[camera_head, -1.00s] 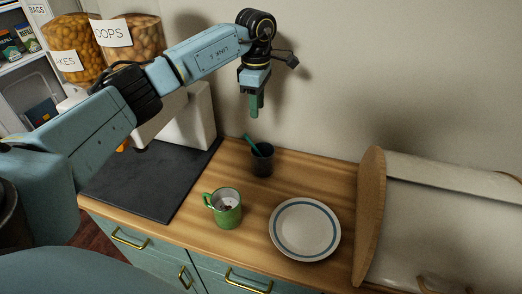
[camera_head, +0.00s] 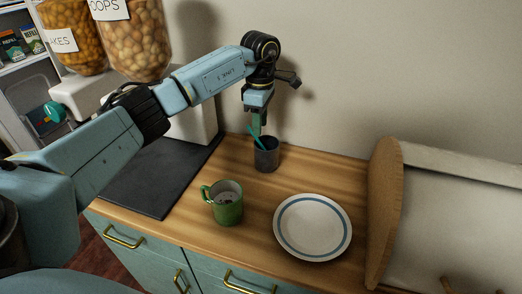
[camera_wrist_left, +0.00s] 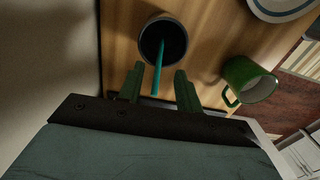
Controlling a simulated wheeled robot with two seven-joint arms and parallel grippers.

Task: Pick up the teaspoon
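The teal teaspoon (camera_head: 255,137) stands tilted in a dark grey cup (camera_head: 266,156) near the back of the wooden counter. Its handle sticks up over the rim; its lower end is hidden in the cup. My left gripper (camera_head: 257,124) points down just above the cup, with its green fingers by the handle. In the left wrist view the fingers are apart, and the handle of the teaspoon (camera_wrist_left: 157,76) reaches toward the gap (camera_wrist_left: 160,84) of my left gripper. I see no grip on it. My right gripper is not in view.
A dark mat (camera_head: 150,180) lies left, and a wooden-ended bin (camera_head: 386,210) stands right.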

